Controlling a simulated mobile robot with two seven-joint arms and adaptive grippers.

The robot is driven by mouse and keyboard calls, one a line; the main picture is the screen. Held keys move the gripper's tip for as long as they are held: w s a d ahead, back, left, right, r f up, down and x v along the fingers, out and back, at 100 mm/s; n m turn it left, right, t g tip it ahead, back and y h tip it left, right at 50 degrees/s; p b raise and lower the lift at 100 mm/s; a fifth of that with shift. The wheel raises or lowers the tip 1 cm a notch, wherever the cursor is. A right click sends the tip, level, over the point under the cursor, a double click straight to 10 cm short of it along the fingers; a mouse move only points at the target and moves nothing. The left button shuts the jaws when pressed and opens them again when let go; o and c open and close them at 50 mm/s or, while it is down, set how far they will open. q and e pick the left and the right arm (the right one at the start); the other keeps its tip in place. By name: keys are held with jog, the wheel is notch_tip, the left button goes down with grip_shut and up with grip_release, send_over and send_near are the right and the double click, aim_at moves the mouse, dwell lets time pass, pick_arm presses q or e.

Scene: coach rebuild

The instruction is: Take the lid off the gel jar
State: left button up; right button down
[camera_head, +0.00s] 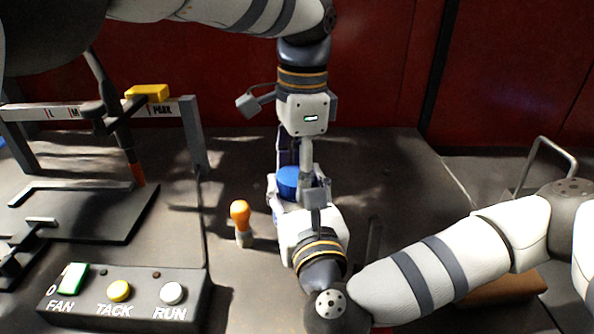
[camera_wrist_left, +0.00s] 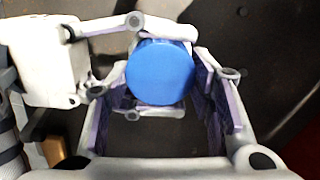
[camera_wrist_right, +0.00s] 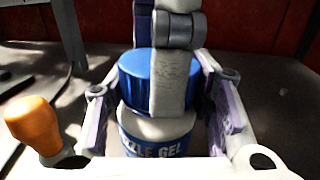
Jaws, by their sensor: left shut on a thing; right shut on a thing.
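The gel jar (camera_wrist_right: 158,134) stands upright, white with a blue label reading "ZZLE GEL" in the right wrist view. Its blue lid (camera_head: 288,180) is on top in the head view and also shows from above in the left wrist view (camera_wrist_left: 160,72). My left gripper (camera_head: 300,166) comes down from above and is shut on the lid, one finger crossing in front of it. My right gripper (camera_wrist_right: 162,112) is shut around the jar body from the near side. Whether there is a gap under the lid is hard to tell.
An orange-topped tool (camera_head: 240,214) stands left of the jar. A control box (camera_head: 125,296) with FAN, TACK and RUN buttons sits at front left. A grey frame with a yellow block (camera_head: 147,92) stands behind it.

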pick_arm(q)
jog(key=o, duration=1.3)
jog(key=shift+s+a+f, duration=0.1)
jog(key=shift+s+f, duration=0.05)
jog(key=shift+f, duration=0.1)
jog(key=shift+r, duration=0.1)
